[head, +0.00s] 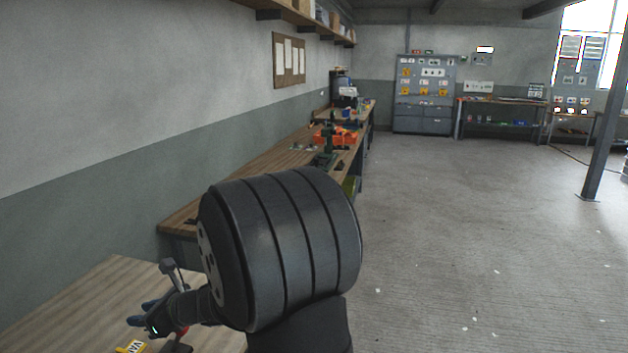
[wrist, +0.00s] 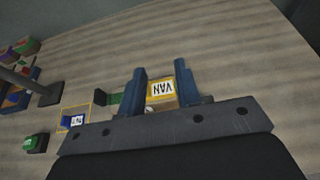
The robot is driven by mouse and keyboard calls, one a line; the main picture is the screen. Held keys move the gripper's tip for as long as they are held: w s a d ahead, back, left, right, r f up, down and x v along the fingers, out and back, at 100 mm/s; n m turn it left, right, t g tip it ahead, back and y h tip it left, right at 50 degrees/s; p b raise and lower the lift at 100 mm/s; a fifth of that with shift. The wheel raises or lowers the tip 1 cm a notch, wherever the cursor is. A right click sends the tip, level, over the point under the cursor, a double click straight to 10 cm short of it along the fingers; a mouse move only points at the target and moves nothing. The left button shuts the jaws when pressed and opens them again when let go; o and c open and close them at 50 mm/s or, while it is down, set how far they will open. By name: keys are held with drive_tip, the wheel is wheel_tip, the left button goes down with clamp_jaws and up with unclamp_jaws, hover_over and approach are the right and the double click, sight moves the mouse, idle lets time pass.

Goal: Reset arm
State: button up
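My gripper (head: 140,312) is above the wooden table (head: 90,290) at the lower left of the head view. In the wrist view its two blue fingers (wrist: 160,70) stand apart, with a gap between them. A yellow block with a white label reading "VAN" (wrist: 161,91) shows in that gap. In the head view, a yellow labelled piece (head: 131,347) shows near the bottom edge, below and apart from the fingers. The gripper looks open and empty. My arm covers part of the table in the head view.
In the wrist view, a blue labelled block (wrist: 77,120) sits by a yellow outline, with a green block (wrist: 36,142) nearby. Several coloured pieces (wrist: 18,75) and a dark stand (wrist: 45,96) are at the left. The table's upper middle is clear. A long workbench (head: 270,160) runs along the wall.

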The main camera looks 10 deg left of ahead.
drive_tip(key=w+d+r, duration=0.2)
drive_tip(key=d, duration=0.1)
drive_tip(key=s+a+f+n+g, duration=0.1)
drive_tip(key=s+a+n+g, duration=0.1)
drive_tip(key=s+a, duration=0.5)
drive_tip(key=s+a+f+n+g, duration=0.1)
drive_tip(key=s+a+g, duration=0.15)
drive_tip(key=s, duration=0.85)
drive_tip(key=s+a+n+g, duration=0.1)
drive_tip(key=s+a+n, duration=0.1)
drive_tip(key=s+a, duration=0.5)
drive_tip(key=shift+h, duration=0.4)
drive_tip(key=f, duration=0.1)
drive_tip(key=s+d+f, duration=0.1)
drive_tip(key=f, duration=0.1)
drive_tip(key=d+f, duration=0.1)
drive_tip(key=shift+s+f, duration=0.4)
